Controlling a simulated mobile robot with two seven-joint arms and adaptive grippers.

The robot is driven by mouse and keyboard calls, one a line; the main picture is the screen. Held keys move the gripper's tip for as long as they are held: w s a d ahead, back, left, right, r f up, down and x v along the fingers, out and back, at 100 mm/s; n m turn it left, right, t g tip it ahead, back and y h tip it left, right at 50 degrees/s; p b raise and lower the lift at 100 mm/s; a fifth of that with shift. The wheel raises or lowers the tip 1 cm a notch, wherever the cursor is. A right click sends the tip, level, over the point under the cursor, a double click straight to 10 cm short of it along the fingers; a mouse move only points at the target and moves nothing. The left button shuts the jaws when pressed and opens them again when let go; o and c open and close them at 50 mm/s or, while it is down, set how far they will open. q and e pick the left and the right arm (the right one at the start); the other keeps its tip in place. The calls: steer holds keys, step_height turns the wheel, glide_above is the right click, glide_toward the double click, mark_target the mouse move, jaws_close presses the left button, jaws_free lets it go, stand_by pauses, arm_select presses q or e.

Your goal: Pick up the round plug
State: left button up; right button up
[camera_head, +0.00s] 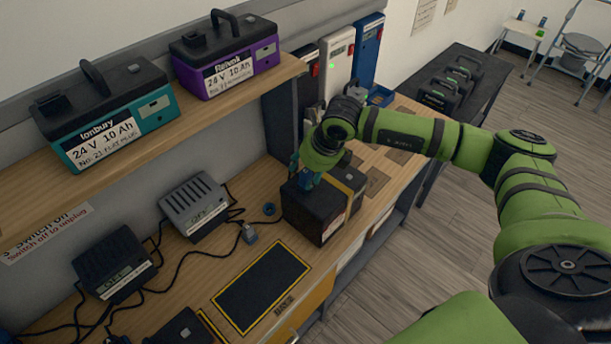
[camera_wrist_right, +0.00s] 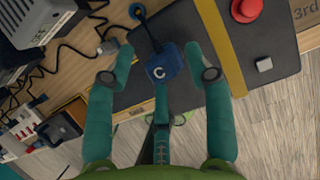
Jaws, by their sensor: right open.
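A blue piece marked C (camera_wrist_right: 164,68) sits at the black box with a yellow strap (camera_wrist_right: 188,32). A thin dark cord runs from it to a small round blue ring (camera_wrist_right: 137,11); the ring also shows on the bench in the head view (camera_head: 269,208). A small grey plug (camera_head: 249,233) on a dark cable lies nearby. I cannot tell for sure which of these is the round plug. My right gripper (camera_wrist_right: 158,76) is open, its fingers on either side of the C piece, apart from it. In the head view it is over the black box (camera_head: 317,211). My left gripper is not in view.
Two chargers, grey (camera_head: 194,203) and black (camera_head: 113,262), stand left with loose cables. A yellow-edged dark mat (camera_head: 262,286) lies bare in front. A teal battery (camera_head: 107,115) and a purple one (camera_head: 225,58) stand on the shelf above. The box bears a red button (camera_wrist_right: 246,8).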

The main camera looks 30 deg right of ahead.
steer(key=c, duration=1.1)
jaws_close()
steer(key=shift+r, duration=0.2)
